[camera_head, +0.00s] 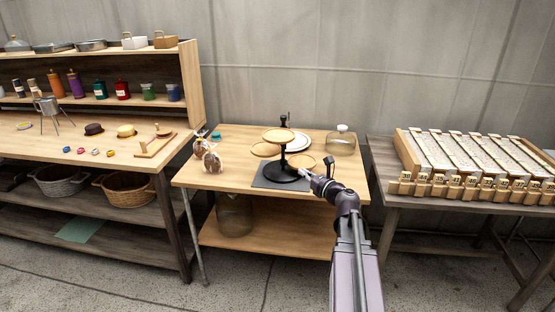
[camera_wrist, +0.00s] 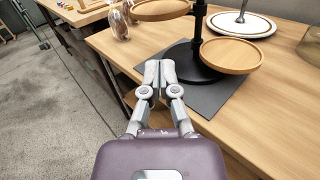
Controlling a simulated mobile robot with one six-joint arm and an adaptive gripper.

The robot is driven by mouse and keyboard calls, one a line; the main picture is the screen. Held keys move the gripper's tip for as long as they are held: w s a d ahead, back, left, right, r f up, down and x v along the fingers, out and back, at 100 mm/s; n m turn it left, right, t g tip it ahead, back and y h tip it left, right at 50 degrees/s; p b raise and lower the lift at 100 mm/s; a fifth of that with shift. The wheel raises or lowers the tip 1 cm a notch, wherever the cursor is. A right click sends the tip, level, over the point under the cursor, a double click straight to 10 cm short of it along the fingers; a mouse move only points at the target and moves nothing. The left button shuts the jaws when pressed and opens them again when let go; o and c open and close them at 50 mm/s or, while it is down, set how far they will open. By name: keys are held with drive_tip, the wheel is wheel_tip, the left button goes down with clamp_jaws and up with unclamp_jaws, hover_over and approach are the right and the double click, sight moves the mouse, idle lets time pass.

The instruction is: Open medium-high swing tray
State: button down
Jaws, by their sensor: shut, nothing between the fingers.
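A tiered stand with a black post (camera_head: 282,150) and black round base stands on a dark grey mat (camera_head: 266,180) on the middle table. Its round wooden swing trays sit at different heights: a top tray (camera_head: 278,135), a tray to the left (camera_head: 265,149) and a lower tray to the right (camera_head: 302,160). The wrist view shows the lower right tray (camera_wrist: 231,56) and part of a higher left tray (camera_wrist: 160,8). My gripper (camera_wrist: 160,66) is shut and empty, in front of the stand's base and below the trays. It also shows in the head view (camera_head: 304,172).
A white plate (camera_head: 298,142) lies behind the stand and a glass jar (camera_head: 341,140) stands at the back right. Wrapped goods (camera_head: 211,160) stand at the left. The table's front right is clear. A side table (camera_head: 385,160) holds a long wooden rack.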

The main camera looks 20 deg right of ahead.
drive_tip(key=shift+s+f+n+y, duration=0.2)
drive_tip(key=shift+s+n+y, duration=0.1)
drive_tip(key=shift+n, duration=0.2)
drive_tip(key=shift+w, duration=0.2)
approach(267, 150)
drive_tip(key=x, duration=0.3)
drive_tip(key=shift+s+a, duration=0.1)
drive_tip(key=shift+a, duration=0.2)
drive_tip(key=shift+d, duration=0.1)
idle(0.6)
